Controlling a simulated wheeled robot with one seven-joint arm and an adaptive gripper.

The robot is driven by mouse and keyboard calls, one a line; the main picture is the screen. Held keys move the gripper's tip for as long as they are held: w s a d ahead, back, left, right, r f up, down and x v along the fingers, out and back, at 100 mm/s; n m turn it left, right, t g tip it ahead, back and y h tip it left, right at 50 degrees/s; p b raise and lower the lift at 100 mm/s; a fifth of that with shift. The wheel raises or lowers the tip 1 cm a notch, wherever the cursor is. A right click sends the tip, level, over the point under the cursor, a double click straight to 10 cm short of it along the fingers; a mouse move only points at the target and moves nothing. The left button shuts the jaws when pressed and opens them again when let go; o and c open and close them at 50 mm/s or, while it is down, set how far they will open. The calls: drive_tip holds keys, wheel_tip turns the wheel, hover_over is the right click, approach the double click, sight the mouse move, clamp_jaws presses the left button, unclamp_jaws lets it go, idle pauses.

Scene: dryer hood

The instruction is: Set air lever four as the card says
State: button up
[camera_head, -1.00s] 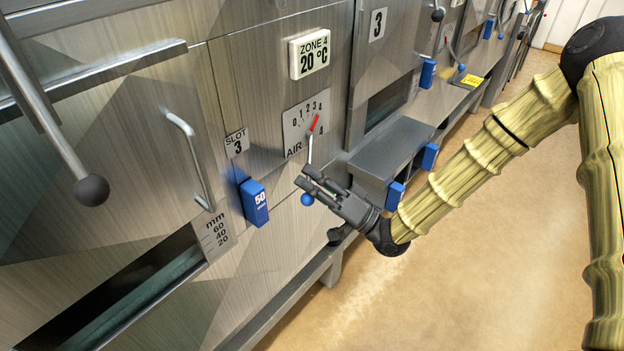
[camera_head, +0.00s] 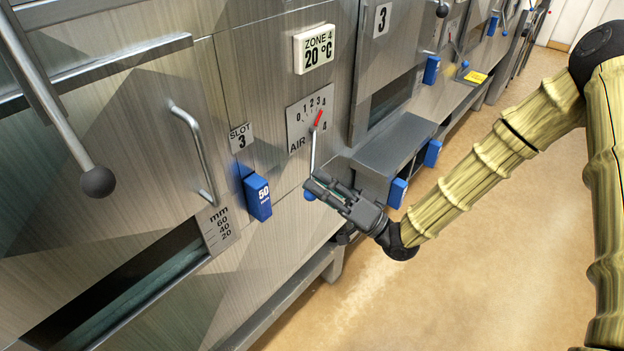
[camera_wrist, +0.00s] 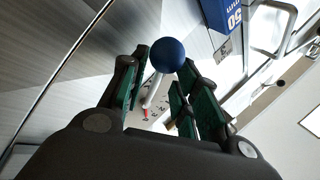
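The air lever (camera_head: 313,150) of zone 4 hangs from a dial plate (camera_head: 298,127) marked 0 to 4. Its red pointer (camera_head: 318,118) tilts up and right, near the 3 and 4 marks. The lever ends in a blue ball knob (camera_head: 309,195), partly hidden by my gripper (camera_head: 313,184). In the wrist view, the blue knob (camera_wrist: 167,55) shows between the fingertips of my open gripper (camera_wrist: 164,66), with the pale stem (camera_wrist: 152,90) running between the fingers. I cannot tell whether the fingers touch it. A yellow card (camera_head: 476,77) lies far right, its text unreadable.
A blue block marked 50 (camera_head: 257,197) sits left of the lever, beside a door handle (camera_head: 195,150). A metal ledge (camera_head: 385,155) juts out to the right. Open floor (camera_head: 470,260) lies in front.

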drive_tip(key=v, duration=1)
drive_tip(key=shift+f, duration=0.1)
drive_tip(key=shift+a, duration=0.1)
drive_tip(key=s+d+f+m+h, duration=0.1)
drive_tip(key=s+f+m+h, duration=0.15)
drive_tip(key=f+h, duration=0.65)
drive_tip(key=s+d+f+m+h, duration=0.1)
drive_tip(key=s+d+f+h, duration=0.2)
drive_tip(key=f, duration=1.2)
drive_tip(key=s+d+f+g+h, duration=0.4)
drive_tip(key=s+d+f+h, duration=0.1)
drive_tip(key=s, duration=0.6)
drive_tip(key=s+d+f+g+h, duration=0.4)
drive_tip(key=s+d+f, duration=0.2)
drive_tip(key=s, duration=0.5)
drive_tip(key=d, duration=0.2)
drive_tip(key=shift+d+h, duration=0.3)
drive_tip(key=shift+h, duration=0.1)
drive_tip(key=shift+w, duration=0.1)
